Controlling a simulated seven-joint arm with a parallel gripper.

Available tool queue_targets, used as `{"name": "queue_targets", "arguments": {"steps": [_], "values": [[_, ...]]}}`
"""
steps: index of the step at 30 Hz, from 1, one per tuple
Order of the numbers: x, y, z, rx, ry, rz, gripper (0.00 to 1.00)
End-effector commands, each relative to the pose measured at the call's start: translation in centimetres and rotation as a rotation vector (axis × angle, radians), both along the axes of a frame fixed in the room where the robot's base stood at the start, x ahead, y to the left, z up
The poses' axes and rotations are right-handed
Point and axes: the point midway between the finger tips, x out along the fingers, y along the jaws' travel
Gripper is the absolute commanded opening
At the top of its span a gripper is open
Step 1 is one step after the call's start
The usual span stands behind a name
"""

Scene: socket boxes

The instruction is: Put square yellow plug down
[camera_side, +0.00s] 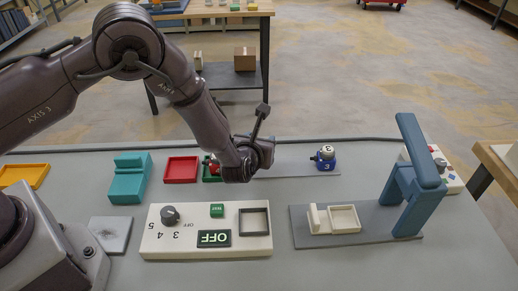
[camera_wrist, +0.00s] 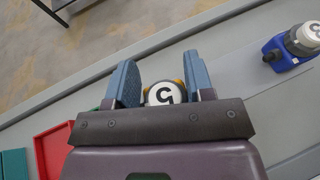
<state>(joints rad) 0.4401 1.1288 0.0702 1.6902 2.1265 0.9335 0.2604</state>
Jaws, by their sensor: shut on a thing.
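In the wrist view my gripper (camera_wrist: 163,80) is shut on a plug, the yellow plug (camera_wrist: 165,94), whose round white top marked 5 shows between the two blue fingers. Only small yellow edges show beside the white top, so its square shape is hidden. In the side view my gripper (camera_side: 250,158) is over the back part of the table, and the arm hides the held plug. I cannot tell whether the plug touches the table.
A blue plug marked 3 (camera_side: 325,158) stands on a grey strip to the right. A red tray (camera_side: 181,170) and a teal holder (camera_side: 129,179) lie left. In front are a white panel (camera_side: 190,243) with a square frame (camera_side: 254,222) and a blue arch (camera_side: 407,180).

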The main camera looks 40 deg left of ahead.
Motion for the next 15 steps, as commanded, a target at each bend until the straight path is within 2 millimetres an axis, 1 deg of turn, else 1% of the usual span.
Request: {"name": "queue_targets", "arguments": {"steps": [1,4,9,15], "values": [[-0.2,0.0,1.2,-0.001,-0.005,-0.001,0.06],[-1.9,0.3,3.0,-0.001,-0.004,0.000,0.06],[-5.0,0.8,6.8,-0.001,-0.006,0.001,0.06],[-9.4,1.5,8.6,-0.001,-0.004,0.000,0.06]]}}
